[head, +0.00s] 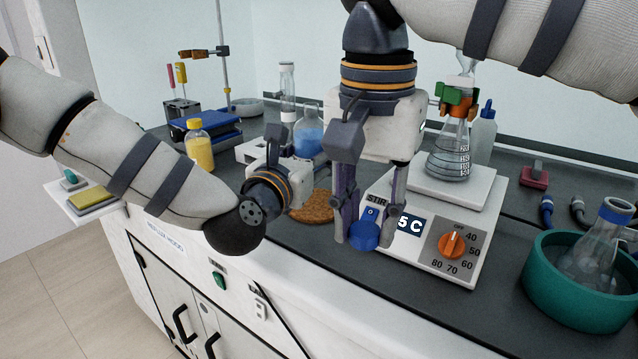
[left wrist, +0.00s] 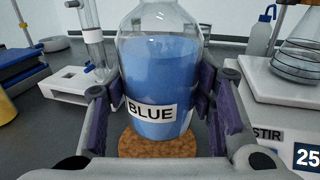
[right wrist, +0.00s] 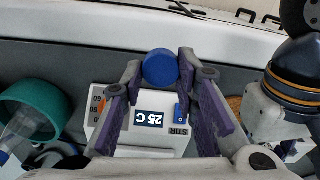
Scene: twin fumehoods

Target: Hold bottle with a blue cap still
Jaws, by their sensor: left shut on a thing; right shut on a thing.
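The clear bottle (head: 308,140) holds blue liquid. In the left wrist view it is upright with a label reading BLUE (left wrist: 152,112). My left gripper (head: 290,162) is shut on the bottle's body, one purple-padded finger on each side. The bottle's neck shows no cap in the head view. The blue cap (head: 364,234) is held between the fingertips of my right gripper (head: 364,222), apart from the bottle, in front of the stirrer; it also shows in the right wrist view (right wrist: 161,68). I cannot tell whether the bottle touches the cork mat (left wrist: 158,146) below it.
The hotplate stirrer (head: 470,225) with a flask (head: 449,150) stands right of the bottle. A teal bowl (head: 560,300) with a flask is at far right. A yellow bottle (head: 199,150) and blue stack (head: 215,132) stand left. The bench's front edge runs below my grippers.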

